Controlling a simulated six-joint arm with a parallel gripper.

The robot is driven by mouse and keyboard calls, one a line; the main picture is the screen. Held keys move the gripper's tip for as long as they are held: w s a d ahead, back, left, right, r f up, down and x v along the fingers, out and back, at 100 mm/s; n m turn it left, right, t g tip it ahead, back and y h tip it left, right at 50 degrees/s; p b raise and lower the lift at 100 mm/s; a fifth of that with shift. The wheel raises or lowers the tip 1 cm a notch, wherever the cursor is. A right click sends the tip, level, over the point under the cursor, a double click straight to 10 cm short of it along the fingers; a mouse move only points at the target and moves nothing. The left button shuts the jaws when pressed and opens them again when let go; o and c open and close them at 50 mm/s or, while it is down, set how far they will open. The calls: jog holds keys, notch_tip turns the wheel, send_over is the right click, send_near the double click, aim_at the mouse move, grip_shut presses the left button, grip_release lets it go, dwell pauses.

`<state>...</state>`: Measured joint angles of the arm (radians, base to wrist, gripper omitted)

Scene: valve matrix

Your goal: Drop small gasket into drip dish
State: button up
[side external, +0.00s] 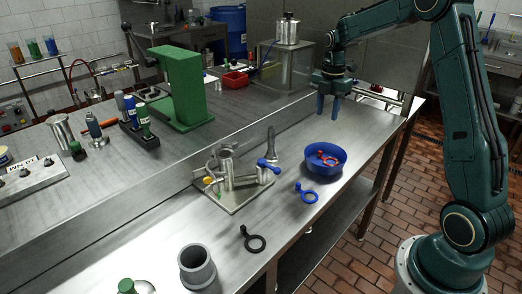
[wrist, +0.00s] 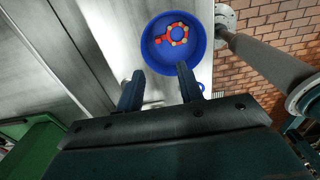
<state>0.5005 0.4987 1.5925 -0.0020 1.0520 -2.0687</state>
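A blue round bowl (side external: 326,170), likely the drip dish, stands on the front steel bench. A red ring-shaped piece with a tab (side external: 327,158) lies inside it; the wrist view also shows the bowl (wrist: 149,52) and the red ring (wrist: 164,40). A blue ring with a tab (side external: 308,196) lies on the bench in front of the bowl. A black ring with a tab (side external: 254,243) lies further forward. I cannot tell which ring is the small gasket. My gripper (side external: 328,110) is open and empty, raised above the bench behind the bowl, fingers pointing down.
A metal valve fixture with a blue handle (side external: 240,182) stands left of the bowl. A grey cup (side external: 197,268) stands at the bench's front. A green press-like stand (side external: 185,90) is on the rear bench. Bench between bowl and fixture is mostly clear.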

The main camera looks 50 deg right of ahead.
jog(key=shift+r, duration=1.85)
jog(key=s+a+r+m+t, duration=0.1)
jog(key=s+a+r+m, duration=0.35)
jog(key=a, duration=0.25)
jog(key=s+a+r+m+t, duration=0.2)
jog(key=s+a+r+m, duration=0.25)
jog(key=a, duration=0.25)
jog(key=s+a+f+m+t, duration=0.1)
jog(key=s+a+m, duration=0.3)
jog(key=s, duration=0.4)
jog(key=s+a+f+m+t, duration=0.1)
jog(key=s+a+m, duration=0.4)
jog(key=s, duration=0.3)
jog(key=shift+a+t, duration=0.15)
jog(key=shift+t, duration=0.15)
